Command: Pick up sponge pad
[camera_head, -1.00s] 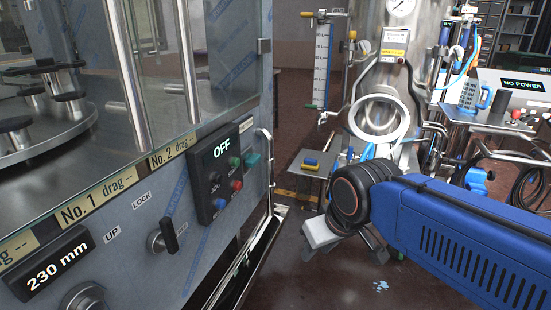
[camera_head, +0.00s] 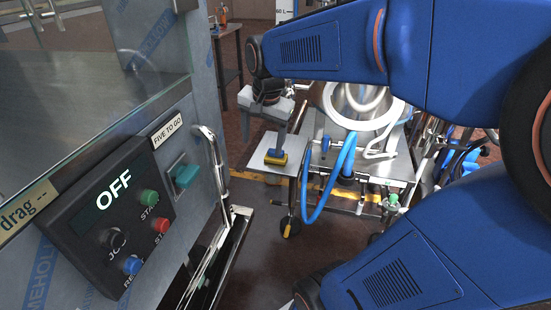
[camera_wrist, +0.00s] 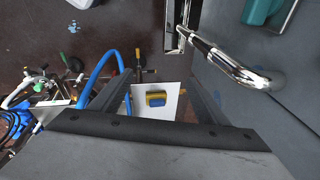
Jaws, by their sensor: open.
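The sponge pad (camera_head: 276,157) is a small block, yellow with blue. It lies on a light grey shelf (camera_head: 258,170) attached to the steel cart. It also shows in the wrist view (camera_wrist: 157,100), roughly centred between my fingers and beyond their tips. My gripper (camera_head: 263,134) is open and empty, over the shelf. In the head view one finger reaches down close to the pad, and whether it touches cannot be told. Both dark fingers also show in the wrist view (camera_wrist: 159,88), one on each side of the pad.
The steel machine with its control panel (camera_head: 118,215) and bent metal handle (camera_head: 214,160) stands left. Blue hose (camera_head: 322,205) and a white hose ring (camera_head: 365,118) are on the cart right of the shelf. Dark open floor (camera_head: 262,262) lies below the shelf.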

